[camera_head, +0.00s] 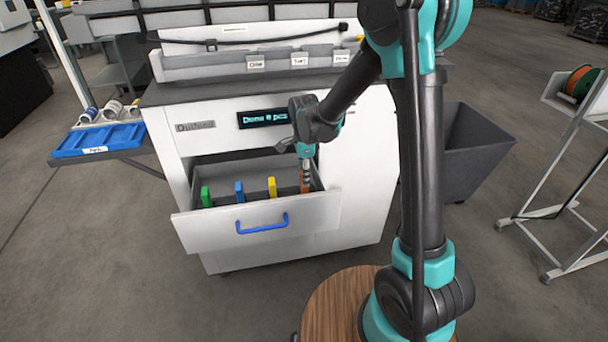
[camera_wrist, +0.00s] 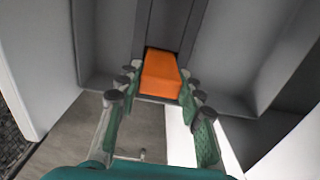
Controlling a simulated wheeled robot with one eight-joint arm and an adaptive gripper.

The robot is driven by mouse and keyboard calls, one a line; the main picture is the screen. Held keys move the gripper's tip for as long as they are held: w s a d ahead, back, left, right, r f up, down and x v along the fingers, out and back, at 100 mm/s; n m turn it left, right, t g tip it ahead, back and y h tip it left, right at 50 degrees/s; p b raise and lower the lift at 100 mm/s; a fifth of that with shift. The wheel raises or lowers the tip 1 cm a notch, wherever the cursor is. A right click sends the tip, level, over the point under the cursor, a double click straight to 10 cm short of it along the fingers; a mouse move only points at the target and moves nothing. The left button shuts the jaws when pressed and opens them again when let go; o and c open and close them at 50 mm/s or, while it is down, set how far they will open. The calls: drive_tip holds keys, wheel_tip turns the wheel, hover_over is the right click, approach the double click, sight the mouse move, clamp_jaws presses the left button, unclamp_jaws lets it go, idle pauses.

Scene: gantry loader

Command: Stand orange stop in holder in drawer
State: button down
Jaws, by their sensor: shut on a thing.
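The orange stop (camera_head: 305,186) is upright at the right end of the open drawer (camera_head: 258,228). My gripper (camera_head: 305,170) comes down from above and is shut on the orange stop. In the wrist view the orange stop (camera_wrist: 161,74) sits between the two green finger pads of my gripper (camera_wrist: 160,84). A dark grey upright channel (camera_wrist: 164,28), perhaps the holder, lies right beyond the stop. I cannot tell whether the stop's foot is seated in it. Green (camera_head: 206,196), blue (camera_head: 239,191) and yellow (camera_head: 272,187) stops stand in a row to the left.
The drawer's white front has a blue handle (camera_head: 262,224). The drawer's grey walls are close around my gripper. The white cabinet (camera_head: 350,150) rises behind it. A blue tray (camera_head: 98,141) is at the left and a dark bin (camera_head: 468,145) at the right.

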drive_tip(key=shift+f, duration=0.15)
drive_tip(key=shift+f, duration=0.35)
idle(0.5)
drive_tip(key=c, duration=0.9)
unclamp_jaws()
wheel_tip(320, 180, up, 12)
drive_tip(key=shift+r, duration=0.1)
wheel_tip(320, 180, up, 8)
idle(1.0)
idle(0.5)
